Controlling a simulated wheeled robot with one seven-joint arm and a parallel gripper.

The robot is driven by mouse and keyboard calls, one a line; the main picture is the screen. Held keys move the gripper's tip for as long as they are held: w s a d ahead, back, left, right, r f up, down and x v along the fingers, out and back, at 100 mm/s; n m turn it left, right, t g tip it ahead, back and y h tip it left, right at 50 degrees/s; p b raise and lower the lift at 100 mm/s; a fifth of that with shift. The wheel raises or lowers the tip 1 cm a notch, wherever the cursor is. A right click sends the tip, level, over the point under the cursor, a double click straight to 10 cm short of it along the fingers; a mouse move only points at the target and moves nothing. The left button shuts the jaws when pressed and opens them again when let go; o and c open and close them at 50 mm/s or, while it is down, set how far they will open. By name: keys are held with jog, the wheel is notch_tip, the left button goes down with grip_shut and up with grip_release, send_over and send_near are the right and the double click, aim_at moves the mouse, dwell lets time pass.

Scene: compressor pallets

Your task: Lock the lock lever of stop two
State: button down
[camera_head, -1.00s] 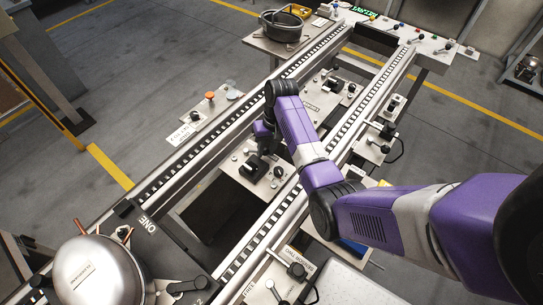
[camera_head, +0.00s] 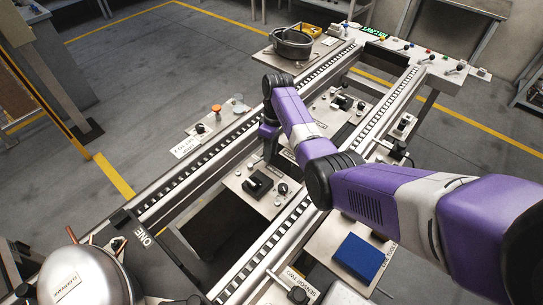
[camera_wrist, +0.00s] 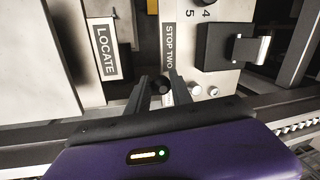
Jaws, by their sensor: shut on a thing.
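In the wrist view, the narrow dark fingers of my gripper (camera_wrist: 161,88) reach onto a pale panel beside the STOP TWO label (camera_wrist: 170,48). They are closed around a small round black knob (camera_wrist: 160,87), which shows between the fingertips. The stem below the knob is hidden. A black block with a metal plate (camera_wrist: 248,50) stands to the right of the label. Two small pale buttons (camera_wrist: 204,91) sit right of the fingers. In the head view, my arm reaches over the conveyor, and the fingertips are hidden behind it.
In the wrist view, a LOCATE label (camera_wrist: 103,48) is on the left and a rail edge (camera_wrist: 290,127) at lower right. In the head view, conveyor rails (camera_head: 210,160) flank the panels. A blue block (camera_head: 360,257) and a metal compressor dome (camera_head: 82,280) are nearer.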

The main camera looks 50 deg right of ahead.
jog(key=shift+w+a+r+n, duration=0.1)
jog(key=shift+w+r+n, duration=0.3)
jog(key=shift+w, duration=0.3)
jog(key=c, duration=1.1)
grip_release()
jog(key=shift+f, duration=0.1)
jog(key=shift+c, duration=0.2)
jog(key=shift+s+f, duration=0.1)
notch_tip(320, 180, up, 8)
jog(key=d, duration=0.1)
jog(key=shift+d+f+b, duration=0.15)
jog(key=shift+d+b, duration=0.1)
jog(key=shift+b, duration=0.05)
